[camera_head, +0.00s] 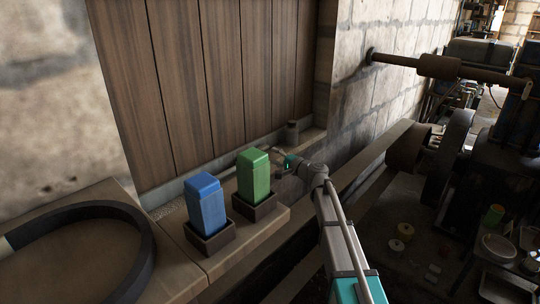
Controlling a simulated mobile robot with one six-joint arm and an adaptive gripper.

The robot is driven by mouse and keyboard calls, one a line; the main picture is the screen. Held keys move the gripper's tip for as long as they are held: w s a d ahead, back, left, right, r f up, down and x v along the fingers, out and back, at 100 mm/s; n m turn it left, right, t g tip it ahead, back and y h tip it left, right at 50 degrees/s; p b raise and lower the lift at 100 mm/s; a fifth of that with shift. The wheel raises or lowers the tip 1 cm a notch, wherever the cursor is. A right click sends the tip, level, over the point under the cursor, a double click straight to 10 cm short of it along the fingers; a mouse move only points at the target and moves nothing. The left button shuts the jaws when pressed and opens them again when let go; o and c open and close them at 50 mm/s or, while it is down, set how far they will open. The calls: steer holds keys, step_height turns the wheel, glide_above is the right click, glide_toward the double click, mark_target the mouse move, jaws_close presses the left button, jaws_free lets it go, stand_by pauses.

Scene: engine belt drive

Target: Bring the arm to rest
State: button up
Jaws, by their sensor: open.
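My arm (335,240) reaches up from the bottom edge, right of the middle. My gripper (282,158) is at its far end, just right of the green block (254,175) and over the back part of the wooden ledge. It is small in the picture, open, and nothing shows between its fingers. The green block stands upright in a dark square holder (255,208). A blue block (206,204) stands upright in a similar dark holder (210,241) to the left and nearer. Part of the gripper's fingers is hard to make out.
A thick black belt (140,240) lies curved on the table (65,276) at left. A small dark container (292,133) stands by the plank panel (205,70). A dark machine with a wheel (455,150) and a wall pipe (440,68) are at right. A long beam (365,170) runs between.

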steer(key=shift+s+d, duration=0.3)
steer(key=shift+d, duration=0.05)
steer(key=shift+r, duration=0.15)
